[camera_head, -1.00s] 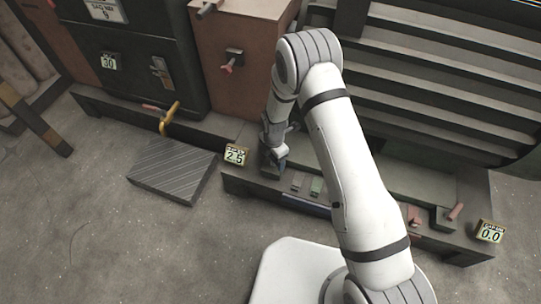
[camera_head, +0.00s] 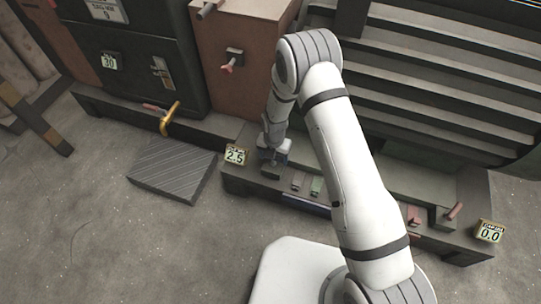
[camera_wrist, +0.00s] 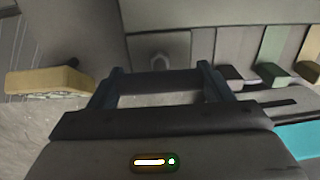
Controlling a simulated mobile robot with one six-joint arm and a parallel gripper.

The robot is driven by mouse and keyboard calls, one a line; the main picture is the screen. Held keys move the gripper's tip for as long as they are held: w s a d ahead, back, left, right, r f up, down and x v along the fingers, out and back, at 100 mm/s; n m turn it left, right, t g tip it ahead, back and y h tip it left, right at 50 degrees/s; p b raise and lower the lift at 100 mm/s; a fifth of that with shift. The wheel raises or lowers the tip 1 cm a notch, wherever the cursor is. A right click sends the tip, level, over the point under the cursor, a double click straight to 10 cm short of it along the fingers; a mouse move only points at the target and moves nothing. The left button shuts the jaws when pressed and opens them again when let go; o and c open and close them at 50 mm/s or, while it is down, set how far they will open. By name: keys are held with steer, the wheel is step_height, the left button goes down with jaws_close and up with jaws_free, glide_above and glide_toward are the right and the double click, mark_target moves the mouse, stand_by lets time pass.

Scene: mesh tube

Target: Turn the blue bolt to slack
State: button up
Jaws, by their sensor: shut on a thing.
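My gripper (camera_head: 273,158) is low over the left end of the long dark bench, beside the yellow 2.5 plate (camera_head: 236,155). In the wrist view my gripper (camera_wrist: 160,76) has its two dark blue-grey fingers apart, with a dark bar (camera_wrist: 160,84) spanning between them. I take this bar to be the blue bolt, held in the jaws; its color and shape are hard to tell. A small dark block (camera_head: 271,171) shows just below the gripper in the head view. My wrist and fingers hide most of that spot.
Grey and green levers stand just right of the gripper. Red handles and the 0.0 plate (camera_head: 490,232) are at the bench's right end. A ribbed grey step (camera_head: 172,170) and yellow handle (camera_head: 170,118) are to the left. Slatted dark panels rise behind.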

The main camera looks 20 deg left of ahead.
steer(key=shift+w, duration=0.1)
stand_by(0.3)
steer(key=o, duration=1)
steer(key=shift+r+p, duration=1.3)
steer(key=shift+r, duration=2.6)
